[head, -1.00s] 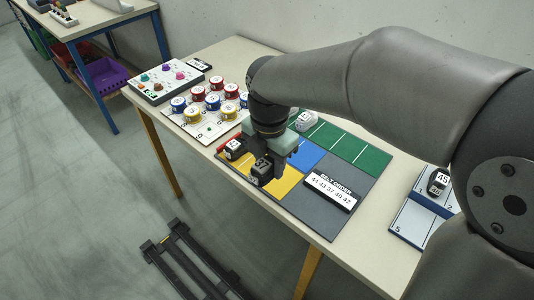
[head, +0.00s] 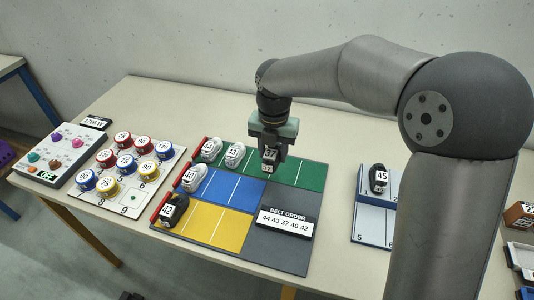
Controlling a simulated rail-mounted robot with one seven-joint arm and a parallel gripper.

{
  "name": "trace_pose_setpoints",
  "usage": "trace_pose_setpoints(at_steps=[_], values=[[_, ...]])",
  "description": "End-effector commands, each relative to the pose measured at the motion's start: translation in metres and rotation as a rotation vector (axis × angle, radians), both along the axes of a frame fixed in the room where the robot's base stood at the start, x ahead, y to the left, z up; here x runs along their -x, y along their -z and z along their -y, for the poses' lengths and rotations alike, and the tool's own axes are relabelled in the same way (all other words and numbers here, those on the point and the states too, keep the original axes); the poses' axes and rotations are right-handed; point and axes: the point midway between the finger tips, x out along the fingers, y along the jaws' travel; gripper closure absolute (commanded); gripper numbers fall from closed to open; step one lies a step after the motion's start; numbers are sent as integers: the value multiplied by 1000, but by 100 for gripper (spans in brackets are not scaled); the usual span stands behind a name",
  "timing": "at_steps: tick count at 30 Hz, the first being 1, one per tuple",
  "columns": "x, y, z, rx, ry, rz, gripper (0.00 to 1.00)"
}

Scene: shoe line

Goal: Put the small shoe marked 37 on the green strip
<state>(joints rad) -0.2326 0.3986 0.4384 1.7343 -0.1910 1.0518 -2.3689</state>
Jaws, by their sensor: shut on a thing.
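A small dark shoe (head: 268,167) with a white label that seems to read 37 is between the jaws of my gripper (head: 269,158). My gripper is shut on it, with its jaws pointing down. The shoe hangs in front of the green strip (head: 312,175), right of the white shoes there; whether it touches the strip I cannot tell. The fingers hide part of the shoe. Two white shoes stand at the strip's left end, one marked 43 (head: 235,154) and one further left (head: 210,149).
A white shoe marked 40 (head: 191,179) is on the blue strip (head: 230,187). A dark shoe marked 42 (head: 174,210) is on the yellow strip (head: 215,225). A belt order sign (head: 286,220) lies on the grey area. A shoe marked 45 (head: 378,178) stands on a tray at right.

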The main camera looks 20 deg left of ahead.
Motion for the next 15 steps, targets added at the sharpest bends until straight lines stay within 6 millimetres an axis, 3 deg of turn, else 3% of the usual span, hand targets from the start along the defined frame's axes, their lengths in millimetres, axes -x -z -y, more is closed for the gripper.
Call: trace_pose_setpoints(at_steps=[6,12,15], values=[[-43,26,-33,1,0,-4,83],[-65,61,-49,1,1,-2,83],[-72,70,-53,-1,2,0,83]])
